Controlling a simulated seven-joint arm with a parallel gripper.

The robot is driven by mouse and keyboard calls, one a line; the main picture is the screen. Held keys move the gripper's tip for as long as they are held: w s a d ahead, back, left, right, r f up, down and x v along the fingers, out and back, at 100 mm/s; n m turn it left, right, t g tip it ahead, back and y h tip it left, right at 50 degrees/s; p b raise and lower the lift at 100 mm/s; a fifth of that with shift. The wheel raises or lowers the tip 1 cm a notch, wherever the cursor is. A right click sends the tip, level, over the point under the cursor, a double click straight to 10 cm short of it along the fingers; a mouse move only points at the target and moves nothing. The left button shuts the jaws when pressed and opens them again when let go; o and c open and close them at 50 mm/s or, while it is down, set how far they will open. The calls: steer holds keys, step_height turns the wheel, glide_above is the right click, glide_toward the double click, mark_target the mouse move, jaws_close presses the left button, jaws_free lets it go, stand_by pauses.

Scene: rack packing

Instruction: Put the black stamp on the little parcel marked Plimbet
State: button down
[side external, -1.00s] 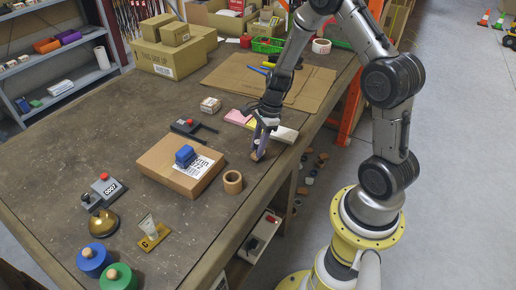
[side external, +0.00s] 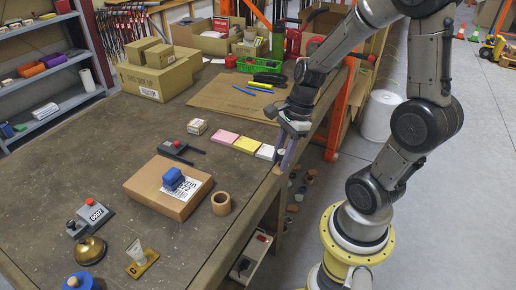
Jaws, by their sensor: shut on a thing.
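My gripper (side external: 284,150) is at the right edge of the bench, beside the white pad. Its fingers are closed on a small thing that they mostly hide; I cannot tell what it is. A little parcel (side external: 196,127) with a pale label stands left of the pink pad; its marking is too small to read. A larger brown parcel (side external: 150,189) with a printed label lies in front, with a blue stamp (side external: 172,177) on it. A dark device with a red knob (side external: 174,147) lies behind it; I cannot tell whether it is a stamp.
Pink (side external: 224,138), yellow (side external: 246,145) and white (side external: 265,152) pads lie in a row. A grey numbered device (side external: 91,216), bell (side external: 90,250) and flat cardboard (side external: 235,98) are also there.

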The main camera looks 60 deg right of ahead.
steer(key=shift+s+a+m, duration=0.1)
steer(key=shift+s+m, duration=0.1)
steer(key=shift+m, duration=0.2)
steer(key=shift+r+m, duration=0.2)
steer(key=shift+m, duration=0.3)
steer(key=w+d+r+m+h, duration=0.1)
steer(key=w+d+r+m, duration=0.25)
steer(key=w, duration=0.55)
steer(key=w+d+r+m+t+h, duration=0.1)
steer(key=w+d+r+m, duration=0.1)
steer(key=w+d+m, duration=0.45)
steer(key=w+d+r+m+h, duration=0.1)
steer(key=w+d+r, duration=0.15)
steer(key=w, duration=0.75)
glide_toward(194, 122)
steer(key=shift+w+f+n, duration=0.35)
steer(key=shift+f+n, duration=0.05)
steer(key=shift+w+d+f, duration=0.15)
steer(key=shift+w+f, duration=0.05)
steer(key=shift+f, duration=1.7)
